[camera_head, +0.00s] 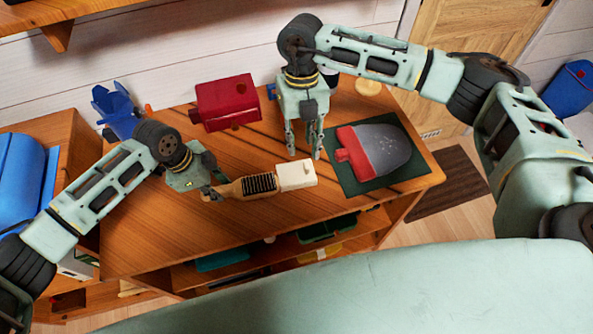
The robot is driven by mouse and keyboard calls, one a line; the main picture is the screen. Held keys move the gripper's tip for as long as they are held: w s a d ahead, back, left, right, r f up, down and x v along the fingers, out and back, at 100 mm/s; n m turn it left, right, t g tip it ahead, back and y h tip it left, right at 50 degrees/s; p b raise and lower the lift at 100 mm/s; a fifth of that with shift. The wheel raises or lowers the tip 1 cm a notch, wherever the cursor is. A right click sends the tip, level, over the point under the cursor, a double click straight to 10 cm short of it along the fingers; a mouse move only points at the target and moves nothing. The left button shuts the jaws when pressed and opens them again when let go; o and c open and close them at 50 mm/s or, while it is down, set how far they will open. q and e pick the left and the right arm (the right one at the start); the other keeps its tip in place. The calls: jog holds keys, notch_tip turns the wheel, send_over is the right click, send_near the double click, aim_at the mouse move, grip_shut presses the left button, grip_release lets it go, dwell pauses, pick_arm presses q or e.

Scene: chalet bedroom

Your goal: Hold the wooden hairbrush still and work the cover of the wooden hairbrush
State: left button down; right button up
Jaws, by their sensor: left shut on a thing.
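The wooden hairbrush (235,190) lies across the middle of the desk, its black bristles facing up. Its cream cover (296,175) is at the right end of the brush and meets the bristle head; how much of the head is inside it I cannot tell. My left gripper (211,191) is shut on the brush's handle at the left end. My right gripper (304,152) points down behind the cover, apart from it. Its fingers are spread and nothing shows between them.
A red box (225,102) stands behind the brush. A red and grey object (382,150) lies on a dark green mat (358,187) at the right. A blue holder (116,109) is at the back left. The desk (190,240) in front of the brush is clear.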

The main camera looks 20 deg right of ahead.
aim_at(307, 164)
jog(key=shift+t, duration=0.3)
jog(key=shift+s+d+f, duration=0.1)
jog(key=shift+d+f, duration=0.1)
jog(key=shift+f, duration=1.35)
jog(key=shift+w+d+f, duration=0.1)
jog(key=shift+d+f, duration=0.15)
jog(key=shift+f, duration=1.3)
jog(key=shift+s+d+f, duration=0.1)
jog(key=shift+d+f, duration=0.1)
jog(key=shift+f, duration=1.35)
jog(key=shift+c, duration=0.3)
grip_shut()
jog(key=shift+d+h, duration=0.3)
